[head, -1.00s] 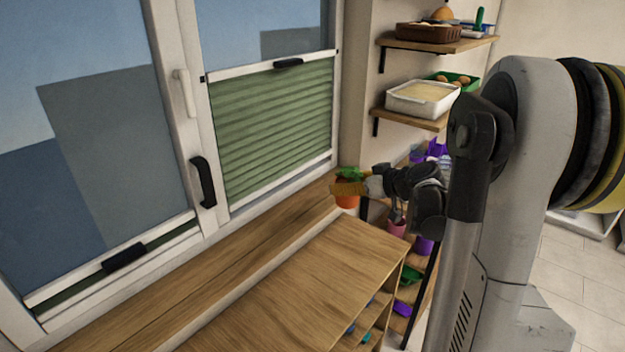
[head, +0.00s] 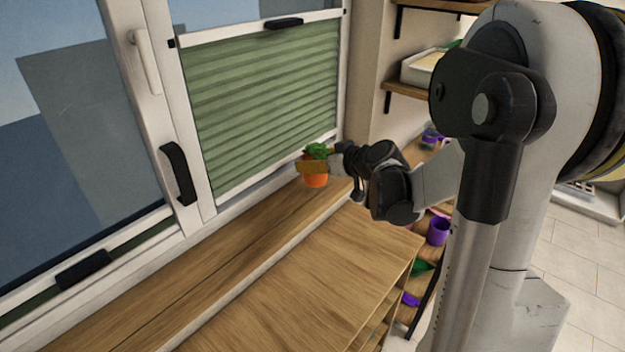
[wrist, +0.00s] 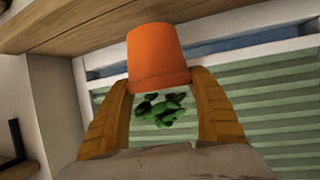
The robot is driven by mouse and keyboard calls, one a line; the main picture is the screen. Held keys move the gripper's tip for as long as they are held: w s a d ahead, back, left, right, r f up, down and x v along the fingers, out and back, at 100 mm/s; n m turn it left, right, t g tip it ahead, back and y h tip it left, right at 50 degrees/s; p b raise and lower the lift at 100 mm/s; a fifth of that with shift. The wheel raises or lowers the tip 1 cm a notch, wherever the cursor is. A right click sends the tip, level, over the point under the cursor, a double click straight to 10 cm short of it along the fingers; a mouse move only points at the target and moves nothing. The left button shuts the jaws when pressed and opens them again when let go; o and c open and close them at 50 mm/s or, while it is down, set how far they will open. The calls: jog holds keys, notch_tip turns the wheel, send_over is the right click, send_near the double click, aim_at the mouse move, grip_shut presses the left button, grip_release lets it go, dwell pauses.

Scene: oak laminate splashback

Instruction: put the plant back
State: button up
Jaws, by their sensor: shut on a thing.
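The plant is a small green-leaved plant (head: 318,150) in an orange pot (head: 316,178). My gripper (head: 312,167) is shut on the pot, with one tan finger showing across it in the head view. The pot is upright at the far end of the wooden window sill (head: 236,232); I cannot tell whether its base touches the sill. In the wrist view, the picture is upside down: the orange pot (wrist: 155,55) sits between the two tan fingers (wrist: 160,105), with the green leaves (wrist: 160,108) below it.
A window with a green pleated blind (head: 265,95) is behind the sill. A lower wooden cabinet top (head: 320,270) in front is clear. Wall shelves hold a white container (head: 425,67). A purple pot (head: 438,231) stands on a low shelf to the right.

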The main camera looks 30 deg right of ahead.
jog(key=shift+w+a+f, duration=0.25)
jog(key=shift+w+f, duration=0.15)
notch_tip(320, 180, down, 4)
jog(key=shift+r+b, duration=0.1)
jog(key=shift+b, duration=1.05)
jog(key=shift+r, duration=0.1)
jog(key=o, duration=1.4)
